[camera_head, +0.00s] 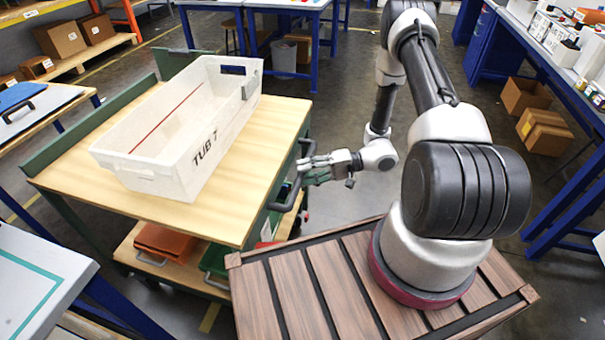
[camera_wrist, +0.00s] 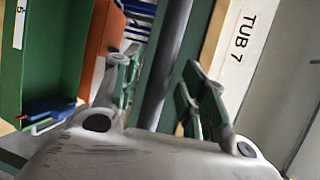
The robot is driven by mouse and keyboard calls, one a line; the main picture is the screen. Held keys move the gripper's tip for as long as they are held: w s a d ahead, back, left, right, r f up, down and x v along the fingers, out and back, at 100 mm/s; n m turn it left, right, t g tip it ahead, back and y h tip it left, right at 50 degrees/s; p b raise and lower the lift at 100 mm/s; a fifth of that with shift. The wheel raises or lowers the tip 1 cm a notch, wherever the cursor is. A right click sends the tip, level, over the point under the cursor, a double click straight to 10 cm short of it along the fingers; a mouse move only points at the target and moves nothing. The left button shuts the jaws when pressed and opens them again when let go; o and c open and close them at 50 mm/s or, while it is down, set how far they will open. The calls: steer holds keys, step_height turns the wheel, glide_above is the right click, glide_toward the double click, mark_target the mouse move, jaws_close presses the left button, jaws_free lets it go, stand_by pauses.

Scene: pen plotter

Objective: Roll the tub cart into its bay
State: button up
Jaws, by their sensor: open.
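The tub cart (camera_head: 285,120) has a wooden top, a green frame and a lower shelf. A white tub marked TUB 7 (camera_head: 185,160) stands on its top; its label side also shows in the wrist view (camera_wrist: 265,60). A grey bar handle (camera_head: 290,196) runs along the cart's right side. My gripper (camera_head: 303,170) is at this handle, open. In the wrist view, the handle bar (camera_wrist: 168,60) passes between the two spread fingers of my gripper (camera_wrist: 157,76); I cannot tell whether either finger touches it. I cannot make out which floor area is the bay.
Orange (camera_head: 165,242) and green (camera_head: 214,262) bins sit on the cart's lower shelf. A white-topped table (camera_head: 35,275) stands close at the front left. Blue benches stand behind and at right, with cardboard boxes (camera_head: 545,130) beneath. Open floor lies behind my arm.

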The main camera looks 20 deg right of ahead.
steer(key=shift+w+a+f, duration=0.1)
steer(key=shift+a+f, duration=0.05)
steer(key=shift+a, duration=0.55)
jaws_close()
steer(key=shift+w+a, duration=0.3)
steer(key=shift+a, duration=0.25)
steer(key=w+a, duration=0.9)
steer(key=a, duration=0.4)
steer(key=w+a, duration=0.9)
steer(key=a, duration=0.5)
steer(key=shift+w+a, duration=0.25)
